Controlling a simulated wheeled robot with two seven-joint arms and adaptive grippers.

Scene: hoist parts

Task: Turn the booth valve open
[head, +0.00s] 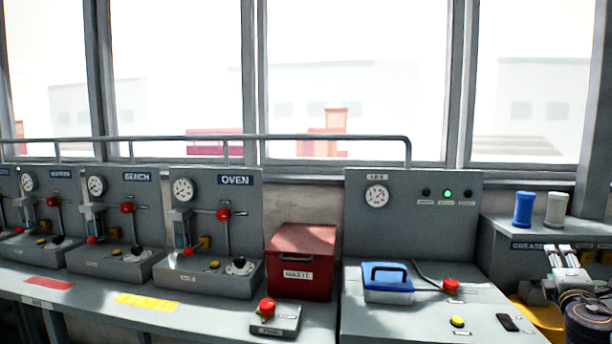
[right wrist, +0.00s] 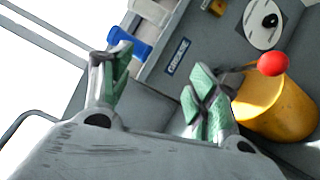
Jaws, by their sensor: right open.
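A row of grey valve panels stands along the left of the bench in the head view. One reads BENCH (head: 137,176) and one reads OVEN (head: 235,180). The panel left of BENCH has a blue label (head: 62,173) too small to read surely, so I cannot tell which is the booth. That panel has a gauge (head: 29,182) and a red-knobbed lever (head: 53,201). My right gripper (head: 562,254) is at the lower right, far from these panels. In the right wrist view it (right wrist: 156,82) is open with nothing between its fingers. My left gripper is not in view.
A red waste box (head: 301,258), a blue-lidded box (head: 388,280) and a red-knobbed block (head: 274,318) stand on the bench. A rail (head: 300,137) runs above the panels. Near my right gripper are a yellow bucket (right wrist: 268,108), a red knob (right wrist: 273,63) and a blue cylinder (head: 523,209).

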